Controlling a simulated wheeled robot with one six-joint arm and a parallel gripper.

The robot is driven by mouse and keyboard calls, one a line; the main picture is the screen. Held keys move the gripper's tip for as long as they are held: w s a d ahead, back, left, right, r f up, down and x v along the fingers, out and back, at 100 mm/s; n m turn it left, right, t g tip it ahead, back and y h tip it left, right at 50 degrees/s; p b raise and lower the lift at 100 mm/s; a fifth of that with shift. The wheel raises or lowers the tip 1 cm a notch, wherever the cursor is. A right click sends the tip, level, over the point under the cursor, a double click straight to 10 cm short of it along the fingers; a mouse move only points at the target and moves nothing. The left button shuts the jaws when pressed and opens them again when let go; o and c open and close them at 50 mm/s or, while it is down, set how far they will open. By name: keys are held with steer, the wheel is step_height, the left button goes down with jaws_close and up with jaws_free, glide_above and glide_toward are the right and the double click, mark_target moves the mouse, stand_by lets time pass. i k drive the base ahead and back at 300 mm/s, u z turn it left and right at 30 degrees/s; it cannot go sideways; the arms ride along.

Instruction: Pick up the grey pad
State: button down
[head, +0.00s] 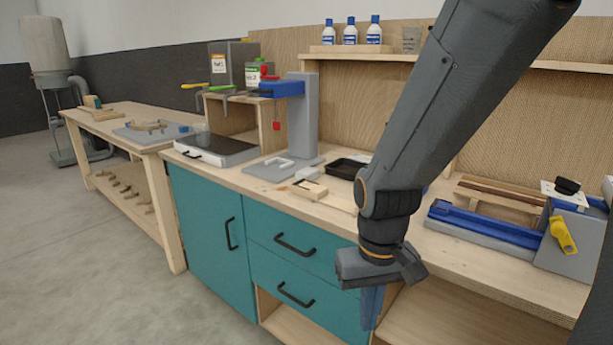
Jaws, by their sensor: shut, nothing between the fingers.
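My gripper (371,308) hangs in front of the teal cabinet, below the workbench top. Its fingers point down, shut and empty. I cannot tell for certain which thing is the grey pad. A small pale grey block (307,173) lies on the workbench beside a wooden piece, left of my arm and beyond my gripper. A flat grey plate (131,136) lies on the far left table with wooden parts on it. My arm hides part of the workbench top.
The workbench (238,178) carries a grey column press with a blue arm (303,115), a black tray (346,168) and a blue-railed fixture (480,228) at right. A shelf (540,66) with bottles runs above. Open floor (95,260) lies at left.

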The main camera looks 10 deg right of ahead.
mark_target(309, 174)
steer(key=u, duration=1.4)
steer(key=i, duration=2.15)
steer(key=z, duration=2.7)
